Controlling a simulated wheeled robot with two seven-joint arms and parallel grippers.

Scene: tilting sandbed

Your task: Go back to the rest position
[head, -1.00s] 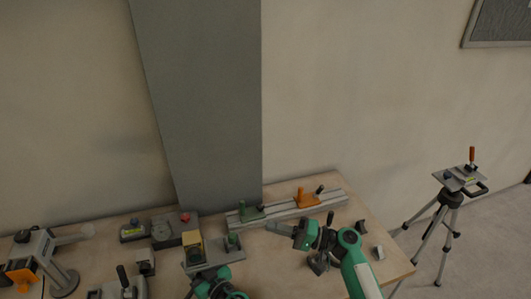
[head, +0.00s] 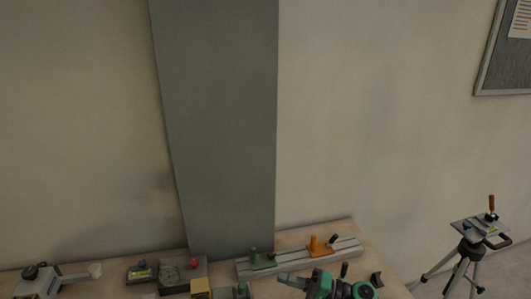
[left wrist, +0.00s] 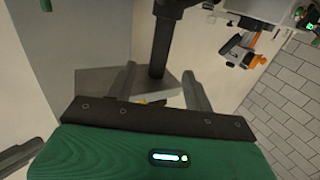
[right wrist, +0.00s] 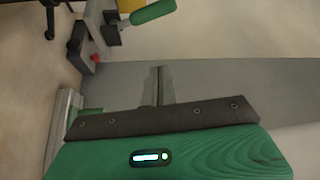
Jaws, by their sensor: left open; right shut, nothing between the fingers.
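My right gripper (head: 285,279) is low in the head view, in front of the grey rail. In the right wrist view its fingers (right wrist: 158,86) are together with nothing between them. My left gripper does not show clearly in the head view. In the left wrist view its fingers (left wrist: 160,88) are apart. A dark upright post (left wrist: 162,45) on a grey plate (left wrist: 95,80) shows beyond them; I cannot tell how far away it is.
The grey rail (head: 345,248) carries a green clamp (head: 262,260) and an orange clamp (head: 320,246). A grey box with a red knob (head: 183,272) stands left of it. A tripod (head: 466,262) with a plate stands at the right.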

